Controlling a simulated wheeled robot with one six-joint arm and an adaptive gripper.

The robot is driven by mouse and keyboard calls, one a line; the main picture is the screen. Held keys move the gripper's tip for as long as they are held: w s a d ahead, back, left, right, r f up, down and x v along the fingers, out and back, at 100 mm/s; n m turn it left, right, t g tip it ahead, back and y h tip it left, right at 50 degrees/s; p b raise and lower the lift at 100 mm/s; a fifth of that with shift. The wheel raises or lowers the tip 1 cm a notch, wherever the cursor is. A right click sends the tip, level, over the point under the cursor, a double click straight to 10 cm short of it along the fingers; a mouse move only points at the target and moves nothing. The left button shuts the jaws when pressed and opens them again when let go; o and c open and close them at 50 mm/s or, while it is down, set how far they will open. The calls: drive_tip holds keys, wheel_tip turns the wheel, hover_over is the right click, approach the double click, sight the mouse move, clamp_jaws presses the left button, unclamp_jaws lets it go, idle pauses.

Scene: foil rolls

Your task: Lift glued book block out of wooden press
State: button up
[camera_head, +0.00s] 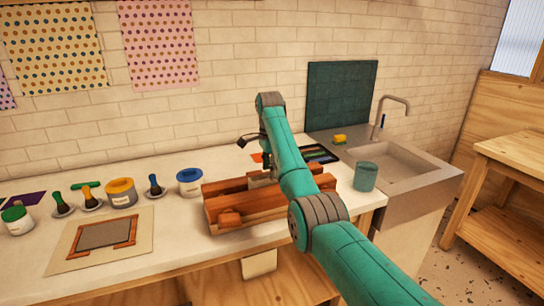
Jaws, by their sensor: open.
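The wooden press (222,203) stands on the white worktop near its front edge, with reddish-brown beams and a block at its front left. A small pale grey-beige piece, seemingly the book block (259,180), shows between the beams, mostly hidden by the press and my arm. My gripper (266,160) is small and dark here, pointing down just above the far side of the press, near the block. It is open. My teal arm covers the right part of the press, and I cannot tell whether the fingers touch the block.
A screen frame (104,236) lies further left. A teal cup (366,177) and a sink (392,164) are at the right.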

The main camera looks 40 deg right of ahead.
drive_tip(key=shift+f, duration=1.2)
clamp_jaws()
drive_tip(key=shift+s+r, duration=0.15)
drive_tip(key=shift+r, duration=0.1)
unclamp_jaws()
drive_tip(key=shift+f, duration=0.15)
